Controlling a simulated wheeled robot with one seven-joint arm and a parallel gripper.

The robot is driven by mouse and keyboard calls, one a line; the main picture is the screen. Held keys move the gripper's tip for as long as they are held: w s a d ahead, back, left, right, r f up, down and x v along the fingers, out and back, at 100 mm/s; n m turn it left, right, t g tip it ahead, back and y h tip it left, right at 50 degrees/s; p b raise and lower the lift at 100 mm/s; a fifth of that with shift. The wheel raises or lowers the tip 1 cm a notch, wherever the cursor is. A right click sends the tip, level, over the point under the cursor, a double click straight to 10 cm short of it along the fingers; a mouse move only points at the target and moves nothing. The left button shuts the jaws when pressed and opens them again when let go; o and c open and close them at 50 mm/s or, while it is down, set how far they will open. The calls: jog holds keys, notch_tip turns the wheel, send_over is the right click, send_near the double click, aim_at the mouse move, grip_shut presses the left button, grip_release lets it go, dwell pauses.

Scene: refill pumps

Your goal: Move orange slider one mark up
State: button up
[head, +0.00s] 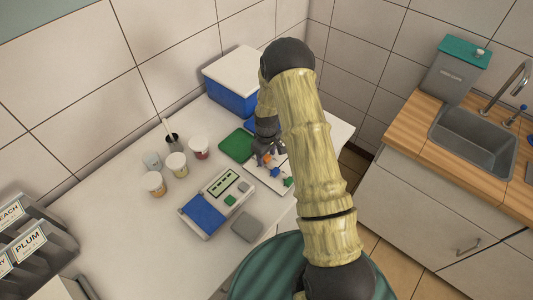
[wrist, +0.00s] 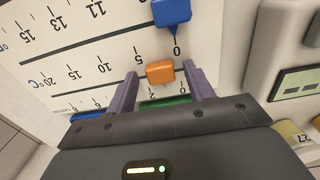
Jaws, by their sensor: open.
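The orange slider (wrist: 160,72) sits on the middle scale line of a white panel (wrist: 80,40) in the wrist view, near the 0 end of the scale with 5 to its left. Its exact mark is unclear. My gripper (wrist: 162,80) is open, with one purple finger on each side of the orange slider and visible gaps beside it. A blue slider (wrist: 172,12) sits on the line above, and a green slider (wrist: 165,101) is partly hidden behind my gripper. In the head view my gripper (head: 266,159) is down over the panel and the orange slider (head: 267,157) is small.
A device with a screen (head: 217,203) stands left of the panel. A green tray (head: 236,145), a blue box with white lid (head: 235,78) and several cups, one dark red (head: 199,147), are on the counter. A grey block (head: 247,227) lies in front.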

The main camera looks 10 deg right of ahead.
grip_shut()
jog(key=shift+w+d+f+b, duration=0.15)
jog(key=shift+w+d+b, duration=0.4)
jog(key=shift+d, duration=0.1)
jog(key=shift+w+d, duration=0.2)
jog(key=shift+d, duration=0.15)
grip_release()
jog(key=shift+r, duration=0.2)
notch_tip(320, 180, up, 17)
jog(key=b, duration=0.4)
jog(key=shift+r, duration=0.15)
jog(key=shift+s, duration=0.1)
